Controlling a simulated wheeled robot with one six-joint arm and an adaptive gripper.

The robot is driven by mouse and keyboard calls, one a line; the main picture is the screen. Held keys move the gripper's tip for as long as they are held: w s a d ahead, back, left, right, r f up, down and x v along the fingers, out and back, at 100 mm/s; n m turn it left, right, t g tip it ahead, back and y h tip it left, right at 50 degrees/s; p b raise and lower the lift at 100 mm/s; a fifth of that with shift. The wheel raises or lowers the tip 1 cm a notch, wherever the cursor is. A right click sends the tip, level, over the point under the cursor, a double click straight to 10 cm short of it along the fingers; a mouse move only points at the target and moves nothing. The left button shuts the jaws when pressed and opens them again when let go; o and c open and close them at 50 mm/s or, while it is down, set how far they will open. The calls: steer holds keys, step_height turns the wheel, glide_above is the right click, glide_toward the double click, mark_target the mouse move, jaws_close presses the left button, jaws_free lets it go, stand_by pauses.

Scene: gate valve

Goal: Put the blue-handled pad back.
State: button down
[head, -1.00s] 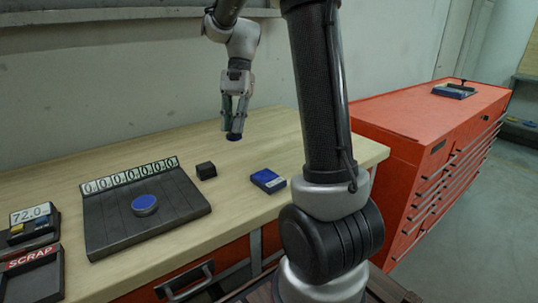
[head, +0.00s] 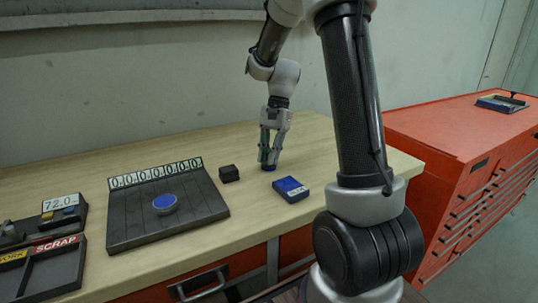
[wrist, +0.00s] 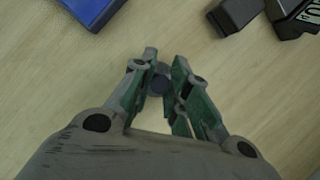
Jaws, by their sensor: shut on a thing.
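My gripper (head: 268,160) is shut on a small round dark-blue piece (head: 268,168). The piece is low at the table top, right of a small black block; whether it touches the wood is hard to tell. In the wrist view the piece (wrist: 159,80) shows between the fingertips (wrist: 160,76), mostly hidden by them, and no handle can be made out. A blue-topped round disc (head: 165,203) lies on the dark ribbed board (head: 125,232). I cannot tell from the pictures which of these is the blue-handled pad.
A blue box (head: 291,189) lies in front of my gripper. The black block (head: 229,174) is left of it. Work and scrap trays (head: 58,270) and a 72.0 display (head: 60,205) are at far left. A red cabinet (head: 440,135) bears a blue tray (head: 500,103). Wood behind my gripper is clear.

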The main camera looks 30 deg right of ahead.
steer(key=c, duration=1.4)
jaws_free()
steer(key=shift+f, duration=0.1)
steer(key=v, duration=1.2)
steer(key=s+a+r+n+t+h, duration=0.1)
steer(key=s+r+n+t, duration=0.15)
steer(key=s, duration=0.45)
steer(key=s+a+r+n+t+h, duration=0.1)
steer(key=s+a+r+n+h, duration=0.15)
steer(key=s, duration=0.45)
steer(key=shift+s+d+f+n+t, duration=0.15)
steer(key=shift+s+f+n+t, duration=0.45)
steer(key=shift+s+n, duration=0.7)
steer(key=shift+s+d+f+n+t, duration=0.2)
steer(key=shift+s+f+n+t, duration=0.55)
steer(key=shift+s, duration=1.05)
steer(key=shift+s+d+f+n+t, duration=0.15)
steer(key=shift+s+f+n+t, duration=0.25)
steer(key=shift+s+n, duration=1)
